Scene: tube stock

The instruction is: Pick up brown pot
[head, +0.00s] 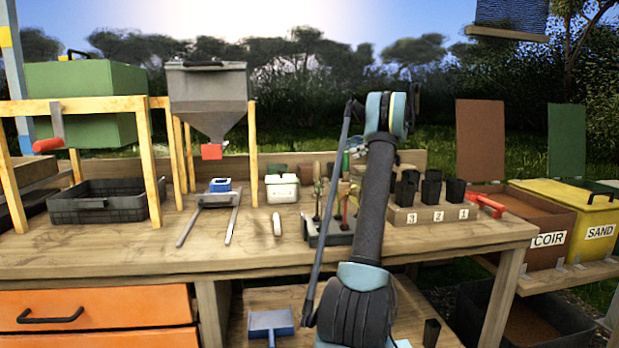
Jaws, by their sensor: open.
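Small brownish shapes (305,172) stand at the back of the bench, left of my raised arm. They are small and partly covered, so I cannot tell for sure which is the brown pot. Several black pots (431,186) stand on and behind a wooden block (438,214) marked 3, 2 and 1, right of my arm. My arm rises through the middle of the head view and hides part of the bench. My gripper does not show.
A white tub (281,188), a dark tray of seedlings (328,231) and a metal two-pronged tool (211,203) are on the bench. A hopper (207,95) and black crate (103,201) stand left. Coir (546,240) and sand (596,231) bins are right. The bench's front middle is mostly clear.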

